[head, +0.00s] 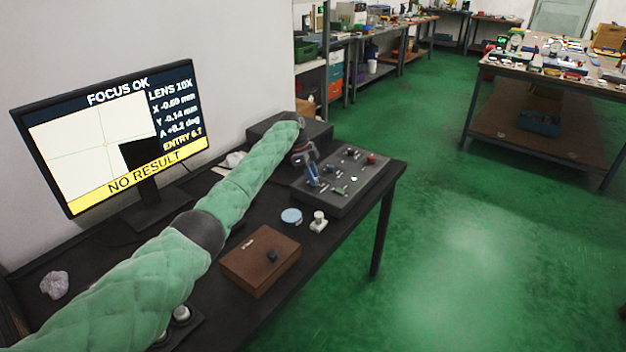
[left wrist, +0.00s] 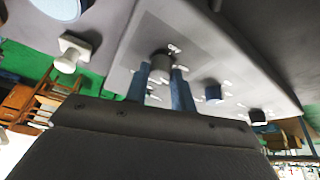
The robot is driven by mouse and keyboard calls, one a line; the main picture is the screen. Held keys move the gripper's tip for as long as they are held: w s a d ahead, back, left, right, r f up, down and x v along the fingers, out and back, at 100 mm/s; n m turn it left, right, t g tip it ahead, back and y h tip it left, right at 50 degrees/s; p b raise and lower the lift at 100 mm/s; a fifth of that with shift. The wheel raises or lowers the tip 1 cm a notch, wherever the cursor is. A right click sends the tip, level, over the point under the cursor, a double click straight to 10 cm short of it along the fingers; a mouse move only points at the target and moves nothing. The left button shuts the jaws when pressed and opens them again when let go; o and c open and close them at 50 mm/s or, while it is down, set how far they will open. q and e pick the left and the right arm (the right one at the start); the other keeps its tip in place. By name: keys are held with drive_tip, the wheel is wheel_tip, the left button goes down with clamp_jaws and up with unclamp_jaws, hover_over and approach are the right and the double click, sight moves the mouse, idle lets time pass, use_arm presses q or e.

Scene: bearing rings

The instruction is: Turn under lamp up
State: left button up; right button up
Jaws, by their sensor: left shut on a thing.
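A grey control panel (head: 345,192) with several knobs and small switches lies at the far right end of the black bench. My left gripper (head: 314,182) reaches down to the panel's left part. In the left wrist view its two blue fingers (left wrist: 162,80) are shut on a dark round knob (left wrist: 160,60), one on each side. The panel (left wrist: 205,50) fills much of that view, with other dark knobs to the right. The knob's marking and the panel labels are too small to read. My right gripper is not in view.
A monitor (head: 110,130) reads "NO RESULT" and "FOCUS OK". Green floor to the right is open.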

sight(305, 182)
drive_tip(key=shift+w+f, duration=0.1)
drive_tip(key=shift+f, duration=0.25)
use_arm(q)
drive_tip(key=o, duration=1)
drive_tip(key=shift+r, duration=0.1)
drive_tip(key=shift+w+a+r, duration=0.1)
drive_tip(key=shift+a+r, duration=0.05)
drive_tip(key=shift+r, duration=0.1)
drive_tip(key=b+v, duration=0.1)
drive_tip(key=v, duration=0.6)
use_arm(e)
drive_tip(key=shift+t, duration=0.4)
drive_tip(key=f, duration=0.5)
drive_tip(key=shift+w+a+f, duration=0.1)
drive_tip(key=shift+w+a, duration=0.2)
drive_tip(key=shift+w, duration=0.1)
